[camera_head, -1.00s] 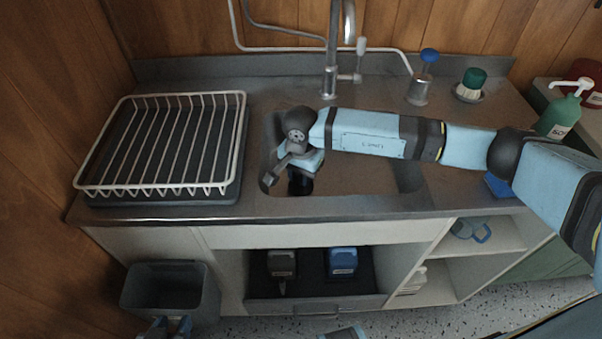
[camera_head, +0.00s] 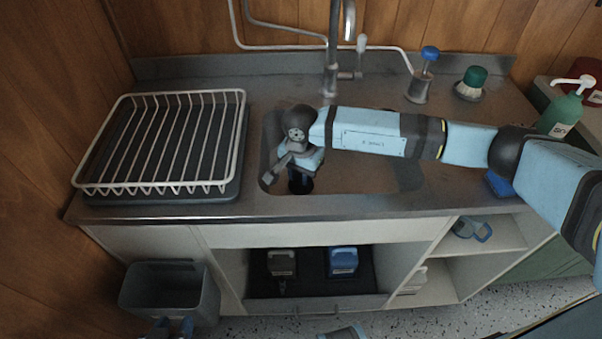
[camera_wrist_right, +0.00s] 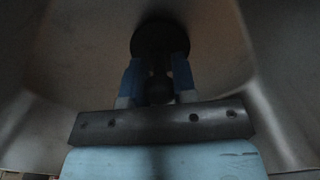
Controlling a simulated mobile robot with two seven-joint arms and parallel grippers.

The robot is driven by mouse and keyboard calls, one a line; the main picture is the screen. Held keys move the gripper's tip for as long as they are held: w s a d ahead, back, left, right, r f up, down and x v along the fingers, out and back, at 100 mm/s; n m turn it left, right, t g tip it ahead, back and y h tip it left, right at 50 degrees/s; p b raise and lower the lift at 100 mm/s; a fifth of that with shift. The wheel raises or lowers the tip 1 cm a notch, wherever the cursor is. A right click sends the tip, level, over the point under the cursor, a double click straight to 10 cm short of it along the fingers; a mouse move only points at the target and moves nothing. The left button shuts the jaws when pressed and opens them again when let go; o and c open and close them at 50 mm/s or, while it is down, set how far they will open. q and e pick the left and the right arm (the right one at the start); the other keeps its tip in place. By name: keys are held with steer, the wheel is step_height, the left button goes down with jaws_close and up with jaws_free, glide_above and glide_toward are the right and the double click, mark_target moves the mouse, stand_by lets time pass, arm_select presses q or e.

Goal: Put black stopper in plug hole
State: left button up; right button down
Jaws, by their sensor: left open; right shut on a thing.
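My right arm reaches from the right into the sink basin (camera_head: 375,178). My right gripper (camera_wrist_right: 158,80) points down in the left part of the basin, its blue fingers shut on the black stopper (camera_wrist_right: 160,36). The stopper shows in the wrist view as a dark disc beyond the fingertips with a knob between them. In the head view a dark shape under the gripper (camera_head: 300,184) is mostly covered by the wrist. I cannot make out the plug hole, or whether the stopper touches the basin floor. My left gripper (camera_head: 172,328) is open and empty at the bottom left edge, low by the bin.
A white dish rack (camera_head: 160,188) stands left of the basin. The tap (camera_head: 331,75) rises behind it. A brush in a holder (camera_head: 418,90), a green-topped brush (camera_head: 473,78) and a green soap bottle (camera_head: 560,112) stand right. A grey bin (camera_head: 170,292) is below left.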

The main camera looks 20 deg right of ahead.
steer(key=shift+f+b, duration=0.45)
steer(key=shift+f, duration=0.05)
steer(key=c, duration=0.8)
jaws_free()
steer(key=shift+r, duration=0.1)
steer(key=shift+r+p, duration=2.75)
steer(key=shift+r, duration=3.25)
